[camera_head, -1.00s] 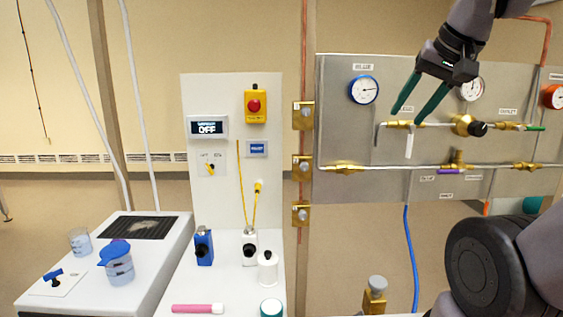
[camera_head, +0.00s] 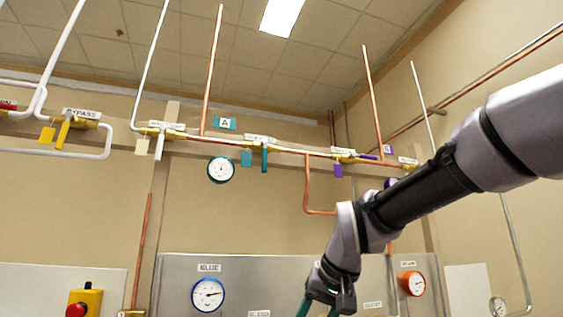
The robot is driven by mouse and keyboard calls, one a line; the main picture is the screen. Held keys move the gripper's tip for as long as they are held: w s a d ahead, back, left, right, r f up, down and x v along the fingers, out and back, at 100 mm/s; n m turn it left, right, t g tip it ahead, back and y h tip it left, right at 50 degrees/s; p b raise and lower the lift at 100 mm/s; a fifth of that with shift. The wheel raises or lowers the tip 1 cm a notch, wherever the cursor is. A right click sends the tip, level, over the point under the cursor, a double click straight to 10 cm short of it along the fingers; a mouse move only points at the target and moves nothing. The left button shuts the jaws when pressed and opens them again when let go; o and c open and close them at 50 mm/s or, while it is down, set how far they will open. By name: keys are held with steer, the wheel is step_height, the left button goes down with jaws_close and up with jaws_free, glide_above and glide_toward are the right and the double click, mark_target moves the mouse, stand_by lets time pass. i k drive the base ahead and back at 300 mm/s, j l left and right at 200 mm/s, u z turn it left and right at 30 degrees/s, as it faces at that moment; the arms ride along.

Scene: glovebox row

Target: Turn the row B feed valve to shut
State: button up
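A brass valve (camera_head: 345,155) with a white label sits on the overhead pipe near a purple plate marked B (camera_head: 387,150). Its short purple lever (camera_head: 366,156) appears to lie along the pipe, and a purple tag (camera_head: 338,171) hangs below. The label text is too small to read. My gripper (camera_head: 318,311) is at the bottom edge, in front of the lower panel and well below the valve. Its green fingers are apart and look empty, but their tips are cut off by the frame.
A teal-levered valve (camera_head: 264,160) is on the same pipe near plate A (camera_head: 225,123). A white-levered valve (camera_head: 159,147) and the bypass valve (camera_head: 63,132) are farther left. A teal gauge (camera_head: 221,169) and a copper branch pipe (camera_head: 307,185) hang below the pipe.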

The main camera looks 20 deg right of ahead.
mark_target(353, 155)
steer(key=l, duration=1.7)
